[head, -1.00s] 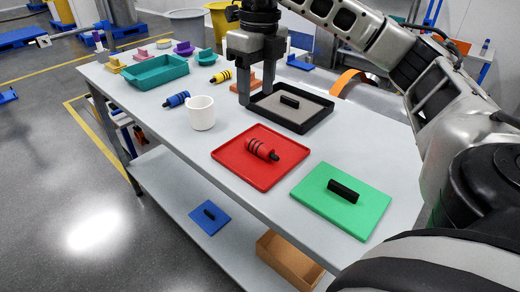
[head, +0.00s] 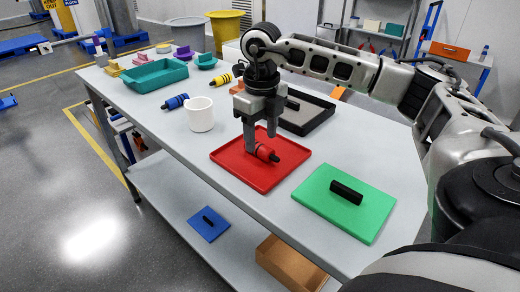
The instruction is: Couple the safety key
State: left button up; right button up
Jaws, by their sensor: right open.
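A red cylinder with dark bands (head: 266,153) lies on a red tray (head: 257,180); I cannot tell whether it is the safety key. My right gripper (head: 261,143) is open, pointing down over the red tray, with its fingers at the red cylinder and hiding part of it. I cannot tell whether they touch it. A similar blue banded cylinder (head: 175,102) and a yellow one (head: 221,81) lie farther back on the table. My left gripper is not in view.
A green plate (head: 330,212) with a black bar (head: 346,192) lies to the right. A black-rimmed grey tray (head: 316,107) stands behind my right gripper. A white mug (head: 200,114) and a teal bin (head: 154,76) stand at the left. A blue plate (head: 208,224) and a brown box (head: 290,263) sit below.

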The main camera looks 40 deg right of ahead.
aim_at(260, 145)
jog(key=shift+w+f, duration=0.1)
jog(key=shift+f, duration=1.4)
jog(key=c, duration=1.1)
jog(key=shift+r, duration=0.15)
jog(key=shift+a+r, duration=0.1)
jog(key=shift+r, duration=0.45)
jog(key=s+a+r, duration=0.6)
jog(key=a+r, duration=0.5)
jog(key=a, duration=0.1)
jog(key=shift+s+a+r, duration=0.15)
jog(key=shift+a+r, duration=0.1)
jog(key=shift+r, duration=0.1)
